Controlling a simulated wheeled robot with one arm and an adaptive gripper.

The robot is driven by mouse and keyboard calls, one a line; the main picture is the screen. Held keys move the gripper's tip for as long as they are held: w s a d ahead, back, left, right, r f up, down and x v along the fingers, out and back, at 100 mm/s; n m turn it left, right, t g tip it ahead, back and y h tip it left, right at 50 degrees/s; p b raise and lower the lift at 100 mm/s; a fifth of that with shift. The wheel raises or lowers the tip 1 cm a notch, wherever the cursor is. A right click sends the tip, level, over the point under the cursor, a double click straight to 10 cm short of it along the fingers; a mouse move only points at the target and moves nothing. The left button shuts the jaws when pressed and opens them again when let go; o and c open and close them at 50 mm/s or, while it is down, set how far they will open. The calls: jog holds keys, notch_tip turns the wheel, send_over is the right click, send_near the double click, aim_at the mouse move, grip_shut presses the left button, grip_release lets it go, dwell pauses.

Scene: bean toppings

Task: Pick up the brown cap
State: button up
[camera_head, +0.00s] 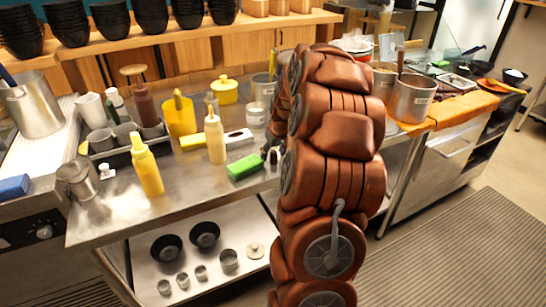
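No separate brown cap can be made out for sure. A brown squeeze bottle (146,106) with a brown pointed top stands at the back left of the steel table (112,226). A flat brown disc (133,70) shows behind it; I cannot tell whether it is a cap or a stool top. My copper-coloured arm fills the middle of the view and hides part of the table. Small dark, finger-like parts (272,154) show at its left edge beside a green block (246,167); they may be my gripper, but its opening is unclear.
Yellow squeeze bottles (146,166) (215,138), a yellow cup (180,116) and a yellow lidded pot (224,90) crowd the table. A steel pitcher (78,181) stands near the left edge. Bowls (166,247) sit on the lower shelf. The table's front left is clear.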

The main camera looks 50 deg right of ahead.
jog(key=c, duration=0.7)
